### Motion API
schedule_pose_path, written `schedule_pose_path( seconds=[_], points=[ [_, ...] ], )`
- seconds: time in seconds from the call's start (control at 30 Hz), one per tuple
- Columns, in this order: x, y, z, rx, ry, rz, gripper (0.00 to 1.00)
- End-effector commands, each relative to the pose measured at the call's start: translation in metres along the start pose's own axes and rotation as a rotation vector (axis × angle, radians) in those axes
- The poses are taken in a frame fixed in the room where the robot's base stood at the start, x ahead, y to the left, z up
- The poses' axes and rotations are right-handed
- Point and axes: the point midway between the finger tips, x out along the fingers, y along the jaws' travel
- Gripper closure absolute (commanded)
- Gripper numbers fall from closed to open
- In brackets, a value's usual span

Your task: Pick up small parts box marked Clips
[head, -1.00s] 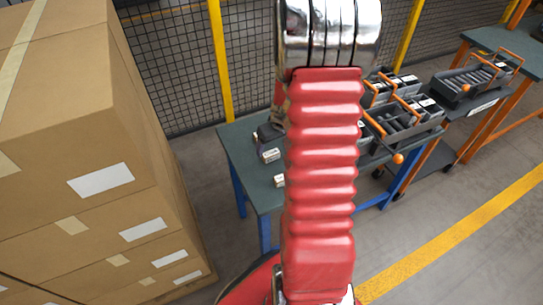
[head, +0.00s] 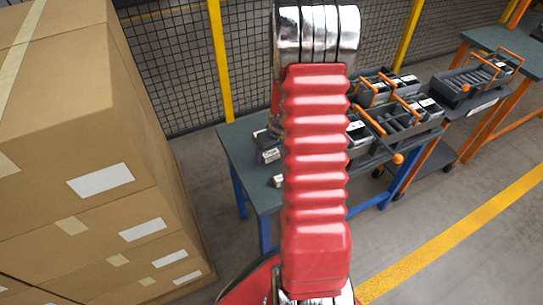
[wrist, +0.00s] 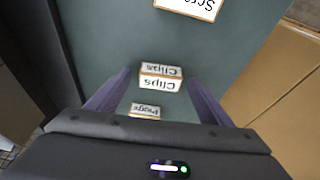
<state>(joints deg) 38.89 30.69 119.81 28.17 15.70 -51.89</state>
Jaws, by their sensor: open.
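The small parts box marked Clips (wrist: 160,84) shows in the wrist view with its lettering upside down, a white label on its front and another on top. It lies on the dark green table top (wrist: 105,28). My gripper (wrist: 158,77) is open, with one finger on each side of the Clips box in the picture. I cannot tell how far above the table the fingertips are. In the head view my red arm hides most of the gripper. Two small labelled boxes (head: 277,181) show left of the arm, their lettering too small to read surely.
A box that seems marked Plugs (wrist: 145,109) lies just nearer the gripper body. Grey totes with orange handles (head: 395,121) stand right of the arm. Stacked cartons (head: 80,130) rise at left.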

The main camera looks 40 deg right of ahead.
Motion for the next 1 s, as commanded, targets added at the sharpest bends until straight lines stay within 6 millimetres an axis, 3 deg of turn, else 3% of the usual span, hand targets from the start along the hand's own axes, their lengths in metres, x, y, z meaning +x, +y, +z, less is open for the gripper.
schedule_pose_path(
  seconds=[0.13, 0.77, 1.0],
  points=[
    [-0.0001, -0.0001, 0.0000, 0.000, 0.000, 0.000, 0.27],
    [-0.0002, -0.0002, -0.0001, 0.000, 0.000, 0.000, 0.71],
    [-0.0007, -0.0001, -0.0004, 0.000, 0.000, 0.000, 0.71]
  ],
)
